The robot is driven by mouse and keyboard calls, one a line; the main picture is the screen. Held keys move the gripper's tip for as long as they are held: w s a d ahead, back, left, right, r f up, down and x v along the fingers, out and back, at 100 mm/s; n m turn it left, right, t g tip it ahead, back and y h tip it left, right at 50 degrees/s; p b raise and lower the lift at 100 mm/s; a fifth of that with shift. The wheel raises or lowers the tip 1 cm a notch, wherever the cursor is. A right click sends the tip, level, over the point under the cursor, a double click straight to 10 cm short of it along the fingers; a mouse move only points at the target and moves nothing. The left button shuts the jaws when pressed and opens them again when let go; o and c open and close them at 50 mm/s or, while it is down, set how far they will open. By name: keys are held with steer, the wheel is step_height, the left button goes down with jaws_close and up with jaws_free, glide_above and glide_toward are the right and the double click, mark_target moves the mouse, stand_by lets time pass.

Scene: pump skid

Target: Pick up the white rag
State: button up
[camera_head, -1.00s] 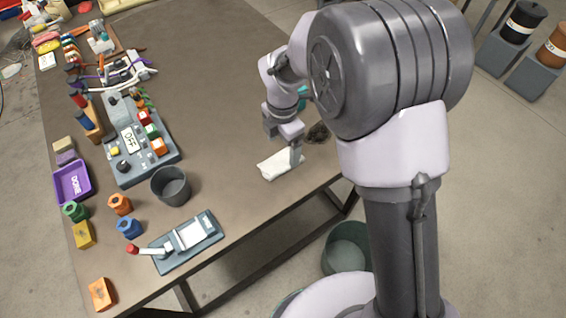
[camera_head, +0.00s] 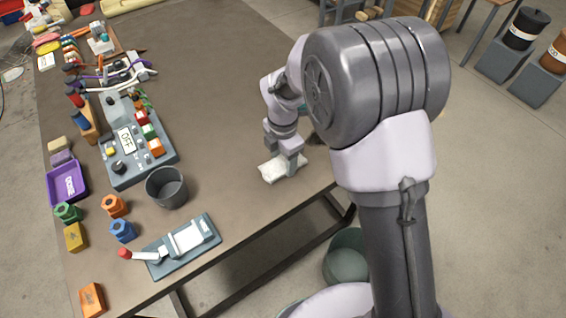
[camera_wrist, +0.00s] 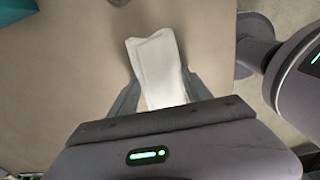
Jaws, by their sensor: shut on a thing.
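The white rag (camera_head: 279,170) lies near the right front edge of the brown table. In the wrist view the rag (camera_wrist: 156,62) stretches up from between the two fingers. My gripper (camera_head: 283,166) is low at the table and shut on the rag, with a finger on either side of it. In the wrist view the gripper (camera_wrist: 156,98) hides the rag's lower end. Whether the rag is clear of the tabletop I cannot tell.
A dark grey cup (camera_head: 166,188) and a clamp-like device on a plate (camera_head: 183,246) stand left of the rag. The control box (camera_head: 136,143) and a purple tray (camera_head: 67,183) are farther left. A green bin (camera_head: 346,256) stands on the floor below the table's edge.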

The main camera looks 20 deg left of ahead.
mark_target(283, 161)
steer(key=shift+r+p, duration=1.3)
steer(key=shift+r, duration=0.7)
steer(key=s+d+r+p, duration=0.1)
steer(key=s+d+p, duration=0.2)
steer(key=s, duration=1.1)
steer(key=d, duration=0.3)
steer(key=shift+s+d, duration=0.2)
steer(key=shift+s, duration=0.15)
